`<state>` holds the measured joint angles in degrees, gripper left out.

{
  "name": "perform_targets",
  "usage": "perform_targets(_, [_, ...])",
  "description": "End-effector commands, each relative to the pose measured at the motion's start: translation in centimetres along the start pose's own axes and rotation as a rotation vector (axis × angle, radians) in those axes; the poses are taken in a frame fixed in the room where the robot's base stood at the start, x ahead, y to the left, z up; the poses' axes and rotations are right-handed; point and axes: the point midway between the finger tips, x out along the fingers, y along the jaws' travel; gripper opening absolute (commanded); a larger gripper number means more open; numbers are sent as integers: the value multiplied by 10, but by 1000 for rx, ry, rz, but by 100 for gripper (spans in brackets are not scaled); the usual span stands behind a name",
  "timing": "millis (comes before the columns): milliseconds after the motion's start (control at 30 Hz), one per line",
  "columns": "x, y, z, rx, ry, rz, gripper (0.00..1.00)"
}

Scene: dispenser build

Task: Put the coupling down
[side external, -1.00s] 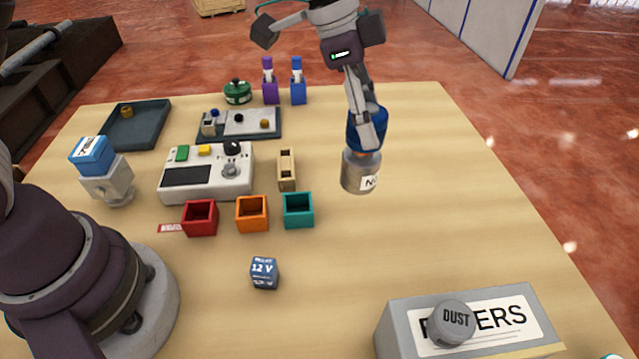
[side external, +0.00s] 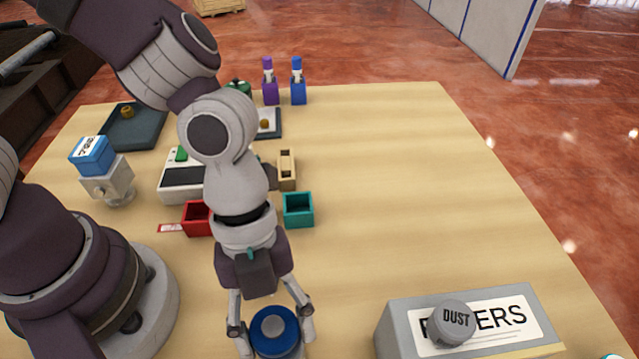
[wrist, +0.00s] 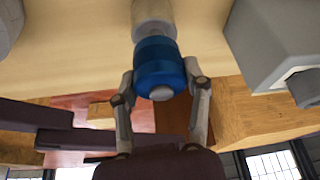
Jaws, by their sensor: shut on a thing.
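My gripper (side external: 273,328) is at the near edge of the side view, shut around a round blue part with a grey centre, which I take to be the coupling (side external: 276,347). In the wrist view the blue coupling (wrist: 160,62) sits between the two fingers, with a pale grey cylinder (wrist: 152,12) on its far side. The cylinder is hidden or cut off in the side view. I cannot tell whether the held part touches the table.
A grey box (side external: 460,325) with a round DUST piece (side external: 452,322) stands to the right. A teal bin (side external: 298,210) and red bin (side external: 195,217) stand behind my gripper. My arm hides part of the white console (side external: 182,178).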

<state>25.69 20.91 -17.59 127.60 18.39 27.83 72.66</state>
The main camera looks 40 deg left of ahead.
Motion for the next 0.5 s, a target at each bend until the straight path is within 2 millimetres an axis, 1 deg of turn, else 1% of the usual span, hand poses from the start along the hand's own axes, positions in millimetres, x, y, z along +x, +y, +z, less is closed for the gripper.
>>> perform_targets(67, [4, 0, 2, -1, -1, -1, 6])
perform_targets(367, [6, 0, 3, -2, -1, -2, 6])
perform_targets(400, [6, 0, 3, -2, -1, -1, 49])
perform_targets(500, [6, 0, 3, -2, -1, -2, 62])
